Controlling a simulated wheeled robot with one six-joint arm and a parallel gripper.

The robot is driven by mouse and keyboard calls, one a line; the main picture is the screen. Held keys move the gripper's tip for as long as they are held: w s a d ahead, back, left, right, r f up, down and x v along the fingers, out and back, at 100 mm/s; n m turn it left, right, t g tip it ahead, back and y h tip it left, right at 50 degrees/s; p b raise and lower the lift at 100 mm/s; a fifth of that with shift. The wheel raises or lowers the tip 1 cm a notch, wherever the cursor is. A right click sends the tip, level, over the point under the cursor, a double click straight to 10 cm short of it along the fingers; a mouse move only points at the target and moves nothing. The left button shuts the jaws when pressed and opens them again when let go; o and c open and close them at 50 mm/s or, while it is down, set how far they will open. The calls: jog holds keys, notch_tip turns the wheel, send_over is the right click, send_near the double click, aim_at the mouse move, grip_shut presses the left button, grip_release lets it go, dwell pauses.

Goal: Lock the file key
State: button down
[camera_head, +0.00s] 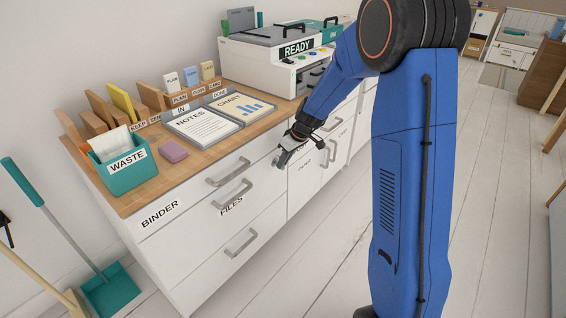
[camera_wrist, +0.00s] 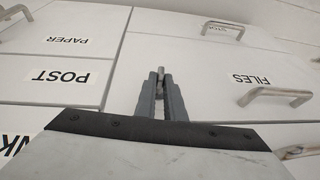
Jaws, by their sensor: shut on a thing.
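My gripper (camera_head: 281,160) is at the white drawer front below the desk's front edge, near the right side of the drawer labelled FILES (camera_head: 231,206). In the wrist view, my gripper's two grey fingers (camera_wrist: 160,88) are shut on a small grey metal piece, the file key (camera_wrist: 160,72), at the white front. The fingers hide most of the key, so I cannot tell how far it is turned. The upside-down FILES label (camera_wrist: 250,79) shows to the right of the fingers. The FILES drawer looks closed.
Bar handles (camera_head: 240,243) stick out from the drawer fronts. A POST drawer (camera_wrist: 60,92) adjoins in the wrist view. On the wooden desktop are a teal WASTE bin (camera_head: 128,177), a purple block (camera_head: 173,151), NOTES and CHART trays (camera_head: 203,125), and a white machine (camera_head: 262,66). Floor in front is clear.

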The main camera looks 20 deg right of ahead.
jog(key=shift+w+d+f+m+g+y, duration=0.35)
jog(key=shift+m+g+y, duration=0.65)
jog(key=shift+y, duration=1.3)
jog(key=shift+w+d+f+m+g+y, duration=0.1)
jog(key=shift+d+f+m+g+y, duration=0.4)
jog(key=shift+g+y, duration=1.4)
jog(key=shift+w+d+f+m+g+y, duration=0.2)
jog(key=shift+f+m+g+y, duration=0.5)
jog(key=shift+y, duration=2)
jog(key=shift+a+r, duration=0.1)
jog(key=shift+r, duration=0.05)
jog(key=c, duration=1.9)
grip_release()
jog(key=shift+o, duration=0.2)
jog(key=v, duration=1.7)
jog(key=shift+f, duration=0.2)
